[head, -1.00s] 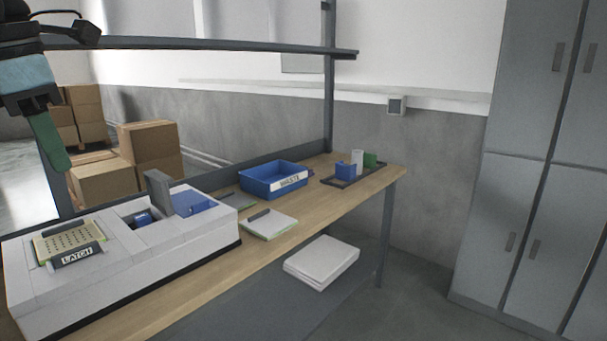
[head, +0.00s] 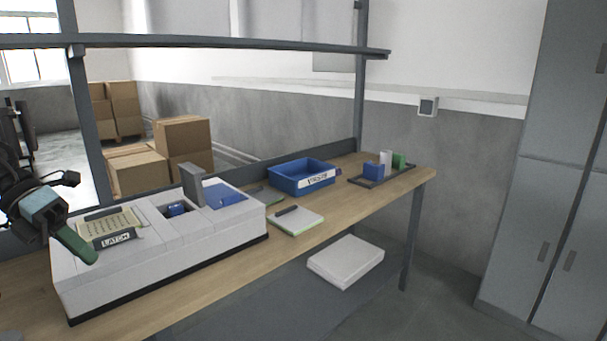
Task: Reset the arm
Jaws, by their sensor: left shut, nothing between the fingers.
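My left gripper (head: 78,246) comes in at the left edge of the head view. Its green fingers are shut with nothing held between them. The fingertips show in front of the left end of the white bench machine (head: 180,257), near the part labelled LATCH (head: 115,238). I cannot tell whether they touch the machine. The machine's top has a perforated yellowish plate (head: 106,227), an upright grey block (head: 192,186), and blue parts (head: 224,195). My right gripper is not in view.
The wooden workbench (head: 325,212) holds a blue bin (head: 303,178), a notepad (head: 295,221) and a dark tray (head: 369,182) with small blocks. A shelf rail (head: 230,45) runs above. Cardboard boxes (head: 138,173) stand behind. Grey cabinets (head: 520,235) stand at right. A white stack (head: 345,262) lies below.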

